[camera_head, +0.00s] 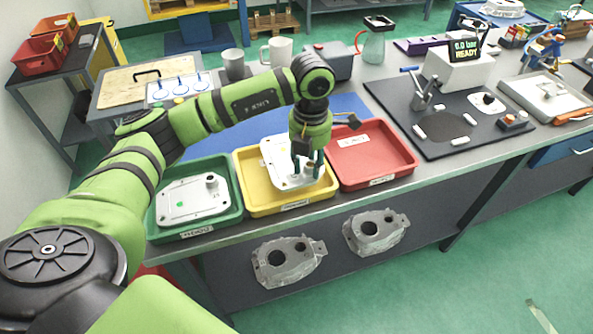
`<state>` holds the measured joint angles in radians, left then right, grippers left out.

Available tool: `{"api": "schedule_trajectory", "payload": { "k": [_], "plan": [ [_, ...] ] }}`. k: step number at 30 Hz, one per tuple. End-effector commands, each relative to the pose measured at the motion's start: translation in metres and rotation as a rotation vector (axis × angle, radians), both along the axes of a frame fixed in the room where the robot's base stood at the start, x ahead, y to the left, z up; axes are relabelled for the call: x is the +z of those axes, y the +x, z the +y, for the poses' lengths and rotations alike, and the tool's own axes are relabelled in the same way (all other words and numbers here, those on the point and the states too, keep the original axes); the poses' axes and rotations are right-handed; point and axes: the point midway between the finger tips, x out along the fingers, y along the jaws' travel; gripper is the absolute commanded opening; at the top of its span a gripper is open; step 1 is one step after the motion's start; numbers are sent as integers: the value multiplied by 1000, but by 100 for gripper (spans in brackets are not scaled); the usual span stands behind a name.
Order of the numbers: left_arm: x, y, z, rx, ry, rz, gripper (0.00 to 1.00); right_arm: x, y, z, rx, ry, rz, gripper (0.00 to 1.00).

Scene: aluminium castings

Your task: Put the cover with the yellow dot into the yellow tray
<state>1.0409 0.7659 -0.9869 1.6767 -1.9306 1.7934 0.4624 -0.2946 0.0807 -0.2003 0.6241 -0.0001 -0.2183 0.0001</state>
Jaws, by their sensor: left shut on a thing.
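My left gripper (308,168) points down over the yellow tray (288,205) and is shut on a white cover (281,165). The cover is tilted, within the outline of the yellow tray; I cannot tell whether it touches the tray floor. A yellow dot on this cover cannot be made out, and the gripper hides part of it. Another white cover (187,203), with a small green mark and a raised round boss, lies in the green tray (232,220) on the left. My right gripper is not in view.
An empty red tray (402,165) stands right of the yellow one. A dark mat (396,103) with tools lies farther right. Mugs (277,52) and a dark box (331,58) stand behind.

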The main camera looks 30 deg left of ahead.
Motion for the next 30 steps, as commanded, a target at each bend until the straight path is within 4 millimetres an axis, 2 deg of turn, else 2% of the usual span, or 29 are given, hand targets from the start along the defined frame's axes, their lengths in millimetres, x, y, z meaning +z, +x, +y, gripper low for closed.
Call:
{"api": "schedule_trajectory", "payload": {
  "k": [1,5,8,16,27,28,29,30],
  "plan": [
    [-2,-5,7,2,0,0,0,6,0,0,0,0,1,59],
    [-10,-12,16,1,0,-4,0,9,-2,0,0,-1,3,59],
    [-16,-14,17,0,-2,-3,0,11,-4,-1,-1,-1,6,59],
    [-50,-13,17,1,-2,-3,0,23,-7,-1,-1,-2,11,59],
    [-57,-13,17,0,-1,-4,0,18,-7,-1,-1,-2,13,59],
    [-57,-14,17,0,-2,-3,39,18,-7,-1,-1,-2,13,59],
    [-56,-14,17,0,-2,-3,45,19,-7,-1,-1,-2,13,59],
    [-56,-14,17,1,-2,-3,45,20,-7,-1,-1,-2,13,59]
  ]
}}
